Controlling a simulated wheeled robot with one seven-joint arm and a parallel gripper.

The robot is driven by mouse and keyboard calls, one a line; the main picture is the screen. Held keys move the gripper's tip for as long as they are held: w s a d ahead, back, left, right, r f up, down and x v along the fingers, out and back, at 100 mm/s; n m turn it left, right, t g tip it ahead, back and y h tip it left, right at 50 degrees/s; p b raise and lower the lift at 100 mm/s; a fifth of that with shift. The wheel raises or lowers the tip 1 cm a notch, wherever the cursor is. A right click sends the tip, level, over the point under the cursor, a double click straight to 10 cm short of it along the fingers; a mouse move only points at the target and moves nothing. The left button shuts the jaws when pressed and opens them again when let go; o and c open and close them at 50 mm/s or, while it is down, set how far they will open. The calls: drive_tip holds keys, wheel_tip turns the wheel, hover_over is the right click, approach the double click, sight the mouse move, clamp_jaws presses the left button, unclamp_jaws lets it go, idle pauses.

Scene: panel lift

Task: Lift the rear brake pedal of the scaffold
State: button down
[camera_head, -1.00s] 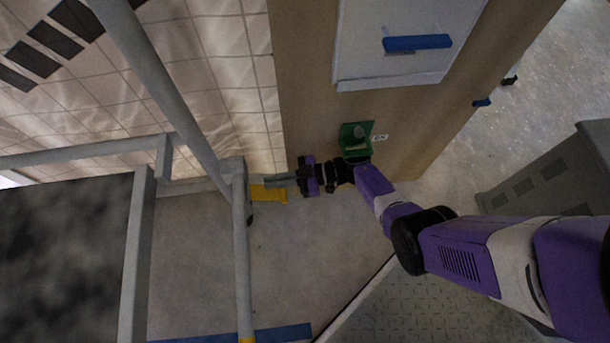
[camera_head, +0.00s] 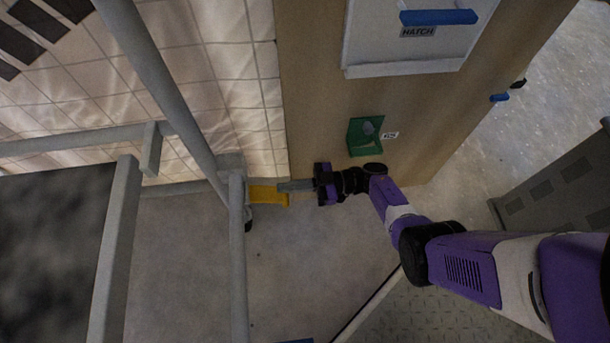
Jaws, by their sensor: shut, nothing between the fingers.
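The scaffold (camera_head: 238,255) is a grey tube frame at the left, with a dark platform (camera_head: 50,250). A yellow pedal (camera_head: 268,196) sticks out to the right from the foot of its upright, near the floor. A dark caster (camera_head: 248,222) shows partly beside the upright. My gripper (camera_head: 282,187) reaches in from the right with its grey fingers shut and empty. The fingertips overlap the right part of the pedal's upper edge in this view. I cannot tell whether they touch it or are above or below it.
A wooden panel (camera_head: 330,60) stands right behind my gripper, with a green box (camera_head: 364,136) and a white hatch (camera_head: 408,40) with a blue handle (camera_head: 438,17). A tiled wall (camera_head: 210,80) is at the left. A grey cabinet (camera_head: 560,180) stands at the right. Bare floor (camera_head: 310,260) lies below my gripper.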

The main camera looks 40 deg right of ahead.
drive_tip(key=a+r+t+p, duration=0.1)
drive_tip(key=p, duration=0.1)
drive_tip(key=s+a+r+t+h+p, duration=0.1)
drive_tip(key=r+p, duration=0.1)
drive_tip(key=s+a+r+m+t+h+p, duration=0.1)
drive_tip(key=p, duration=0.1)
drive_tip(key=shift+s+a+r, duration=0.1)
drive_tip(key=shift+s+r, duration=0.1)
drive_tip(key=shift+r, duration=0.15)
drive_tip(key=s+r+m+t+h+p, duration=0.2)
drive_tip(key=r+p, duration=0.3)
drive_tip(key=r, duration=0.3)
drive_tip(key=s+a+r+m+t+h+p, duration=0.1)
drive_tip(key=s+r+h+p, duration=0.3)
drive_tip(key=r, duration=0.4)
drive_tip(key=s+a+r+m+t+h+p, duration=0.1)
drive_tip(key=s+r+m+t+h+p, duration=0.1)
drive_tip(key=r, duration=0.7)
drive_tip(key=shift+s+m+t+h+p, duration=0.3)
drive_tip(key=shift+s+m+h+p, duration=0.2)
drive_tip(key=shift+s+p, duration=1.05)
drive_tip(key=shift+w+p, duration=0.3)
drive_tip(key=shift+w, duration=0.05)
